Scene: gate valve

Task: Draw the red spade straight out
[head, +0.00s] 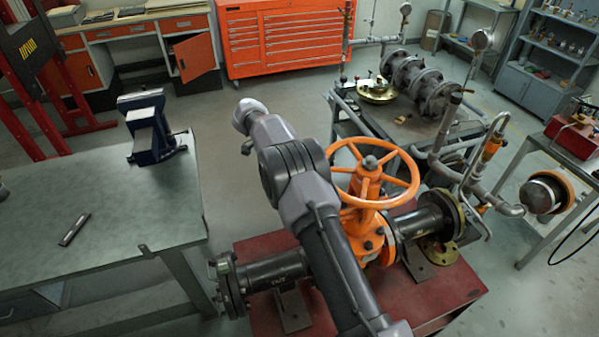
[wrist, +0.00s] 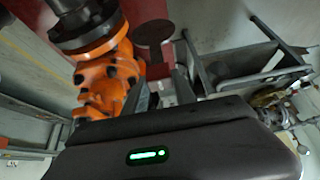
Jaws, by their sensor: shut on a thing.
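In the wrist view, the red spade (wrist: 152,33) shows as a dull red-brown round plate just beyond my fingers. A brighter red strip below it runs down between the fingertips. My gripper (wrist: 162,88) is shut on the spade at this near end. My arm crosses in front of the pipe and hides the gripper and spade there.
The valve and its black pipe (head: 275,272) rest on a red stand (head: 440,300). A workbench (head: 150,215) with a blue vise (head: 150,125) is at left. A cart (head: 395,120) with flanged pipework is behind. Open floor (head: 245,110) lies between them.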

